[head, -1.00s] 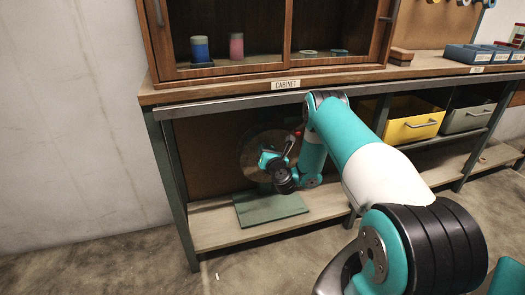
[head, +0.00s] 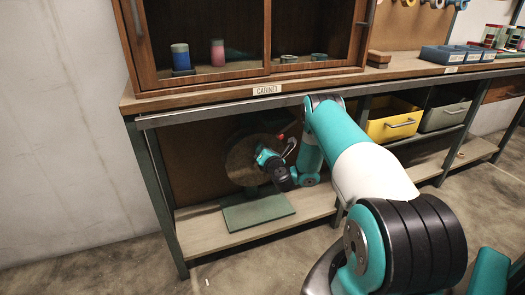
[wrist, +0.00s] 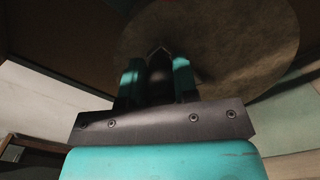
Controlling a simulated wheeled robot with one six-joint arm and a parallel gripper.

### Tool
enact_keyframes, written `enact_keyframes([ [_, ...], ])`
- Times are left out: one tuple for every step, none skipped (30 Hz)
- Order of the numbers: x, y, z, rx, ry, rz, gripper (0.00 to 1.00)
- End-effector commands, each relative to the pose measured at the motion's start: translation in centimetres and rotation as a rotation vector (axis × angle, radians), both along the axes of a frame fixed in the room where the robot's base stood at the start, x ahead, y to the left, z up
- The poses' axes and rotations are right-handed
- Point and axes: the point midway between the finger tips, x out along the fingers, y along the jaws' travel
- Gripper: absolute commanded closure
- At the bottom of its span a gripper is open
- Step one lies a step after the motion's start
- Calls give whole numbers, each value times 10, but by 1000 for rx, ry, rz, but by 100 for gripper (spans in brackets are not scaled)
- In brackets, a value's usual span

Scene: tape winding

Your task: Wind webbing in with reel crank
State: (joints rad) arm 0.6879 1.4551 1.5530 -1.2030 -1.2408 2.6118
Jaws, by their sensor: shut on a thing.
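The reel is a brownish round disc (head: 240,160) standing upright on a green base plate (head: 258,211) on the lower shelf under the cabinet. Its face fills the upper part of the wrist view (wrist: 235,45). My gripper (head: 264,157) is at the front of the disc, a little right of its middle. In the wrist view my two teal fingers (wrist: 157,78) are shut on a dark crank handle (wrist: 158,76) between them. The rest of the crank is hidden by my gripper. A small red spot (head: 281,136) shows near the disc's upper right. I cannot make out any webbing.
The worktop edge (head: 220,105) runs above the reel, with a cabinet (head: 268,70) on it. A table leg (head: 163,200) stands left of the reel. A yellow bin (head: 392,122) and a grey-green bin (head: 445,117) are to the right. The floor in front is clear.

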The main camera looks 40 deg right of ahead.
Motion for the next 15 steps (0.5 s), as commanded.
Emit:
enact_keyframes([
  [-2, 5, -10, 8, 19, 9, 100],
  [-2, 5, -10, 8, 19, 9, 100],
  [-2, 5, -10, 10, 19, 10, 100],
  [-2, 5, -10, 10, 19, 10, 100],
  [-2, 5, -10, 10, 20, 11, 100],
  [-2, 4, -10, 9, 19, 10, 100],
  [-3, 4, -10, 9, 20, 9, 100],
  [-3, 4, -10, 9, 20, 9, 100],
  [-3, 4, -10, 9, 20, 9, 100],
  [-3, 4, -10, 9, 20, 9, 100],
  [-3, 4, -10, 9, 20, 9, 68],
  [-3, 4, -10, 10, 19, 9, 59],
  [-3, 4, -9, 9, 18, 8, 52],
  [-2, 4, -9, 9, 17, 8, 47],
  [-2, 3, -8, 8, 15, 8, 47],
])
